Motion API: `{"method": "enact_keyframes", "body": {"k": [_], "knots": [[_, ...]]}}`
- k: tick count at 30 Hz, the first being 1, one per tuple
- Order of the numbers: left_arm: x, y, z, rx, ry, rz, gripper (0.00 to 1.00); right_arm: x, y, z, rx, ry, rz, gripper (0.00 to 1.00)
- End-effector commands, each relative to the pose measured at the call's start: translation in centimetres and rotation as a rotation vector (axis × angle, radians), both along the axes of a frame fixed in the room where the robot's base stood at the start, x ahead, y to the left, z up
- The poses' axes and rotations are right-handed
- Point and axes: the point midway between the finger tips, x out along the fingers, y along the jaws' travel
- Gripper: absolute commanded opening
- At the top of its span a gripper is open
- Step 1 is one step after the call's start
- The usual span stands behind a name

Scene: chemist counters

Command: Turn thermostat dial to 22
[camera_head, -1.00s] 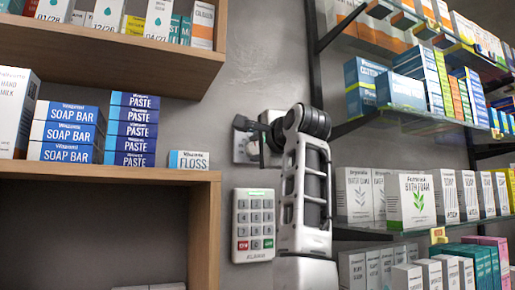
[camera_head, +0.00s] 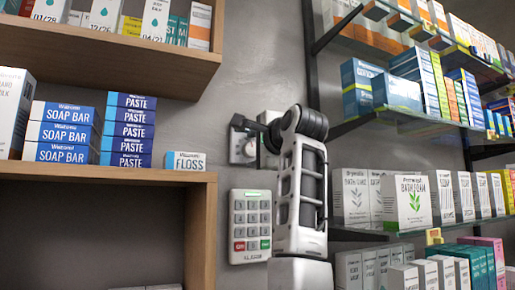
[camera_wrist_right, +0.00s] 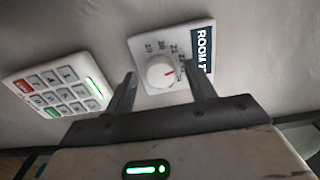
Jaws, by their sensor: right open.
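The thermostat is a white square plate (camera_head: 239,158) on the grey wall, partly hidden by my right gripper in the head view. Small numbers run along one side of the dial, too blurred to read surely. My right gripper (camera_wrist_right: 162,88) is open, with one finger to each side of the dial; I cannot tell whether they touch it. In the head view this gripper (camera_head: 247,128) reaches in from the right. My left gripper is not in view.
A keypad (camera_head: 250,226) with a green display is on the wall below the thermostat. A wooden shelf unit (camera_head: 200,215) with boxes stands at left. Glass shelves (camera_head: 392,238) with boxes are at right, close to my arm. A dark label (camera_wrist_right: 200,50) adjoins the thermostat.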

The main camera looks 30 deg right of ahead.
Motion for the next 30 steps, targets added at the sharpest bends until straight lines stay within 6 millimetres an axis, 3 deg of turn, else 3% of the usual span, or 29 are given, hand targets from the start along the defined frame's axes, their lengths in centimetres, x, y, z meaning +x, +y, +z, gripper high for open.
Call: {"method": "enact_keyframes", "body": {"k": [7,21,30], "knots": [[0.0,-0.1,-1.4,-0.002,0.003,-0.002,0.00,-2.6,0.2,-0.2,0.000,-0.007,0.001,0.55],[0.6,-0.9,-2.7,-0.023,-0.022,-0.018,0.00,-13.3,0.8,-0.2,0.000,-0.005,0.000,0.55],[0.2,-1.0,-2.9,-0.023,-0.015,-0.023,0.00,-15.9,0.9,0.0,0.000,0.000,0.000,0.55]]}}
